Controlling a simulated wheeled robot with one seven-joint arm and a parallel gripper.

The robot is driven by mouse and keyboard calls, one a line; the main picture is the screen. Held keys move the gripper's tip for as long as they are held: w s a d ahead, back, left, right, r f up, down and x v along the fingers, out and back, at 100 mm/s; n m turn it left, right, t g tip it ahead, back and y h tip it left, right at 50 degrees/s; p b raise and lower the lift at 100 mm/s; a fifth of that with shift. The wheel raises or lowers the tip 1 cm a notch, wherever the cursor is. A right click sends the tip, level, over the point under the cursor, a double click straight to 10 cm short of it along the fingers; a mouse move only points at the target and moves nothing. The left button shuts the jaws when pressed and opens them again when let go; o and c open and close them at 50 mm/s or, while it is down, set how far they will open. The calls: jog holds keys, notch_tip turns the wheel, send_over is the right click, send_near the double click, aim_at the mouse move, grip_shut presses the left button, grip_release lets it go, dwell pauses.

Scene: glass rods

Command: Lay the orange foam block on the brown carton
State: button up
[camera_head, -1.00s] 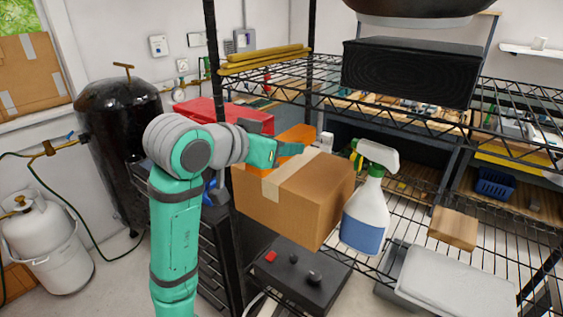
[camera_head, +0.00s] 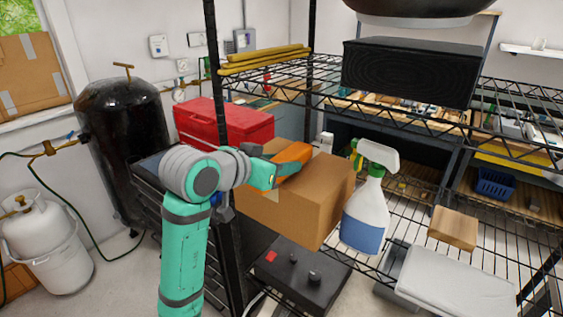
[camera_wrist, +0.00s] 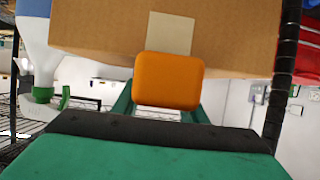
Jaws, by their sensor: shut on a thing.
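The orange foam block (camera_head: 291,157) is at the end of my gripper (camera_head: 272,172) in the head view. In the wrist view the orange block (camera_wrist: 168,80) shows between the green fingers of my gripper (camera_wrist: 160,108), which is shut on it. The brown carton (camera_head: 318,200) stands on the wire shelf, with a strip of tape on it. The block appears at the carton's top, toward its left back part. I cannot tell whether the block touches the carton. The carton (camera_wrist: 110,30) also fills the upper part of the wrist view.
A white and blue spray bottle (camera_head: 366,210) stands close to the carton's right side. A red toolbox (camera_head: 222,124) is behind my arm. A dark shelf post (camera_head: 236,270) stands close by my arm. A small wooden block (camera_head: 453,229) lies farther right.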

jog(key=o, duration=1)
jog(key=shift+s+r, duration=0.1)
jog(key=shift+r, duration=0.15)
jog(key=v, duration=1.2)
jog(key=shift+a, duration=0.1)
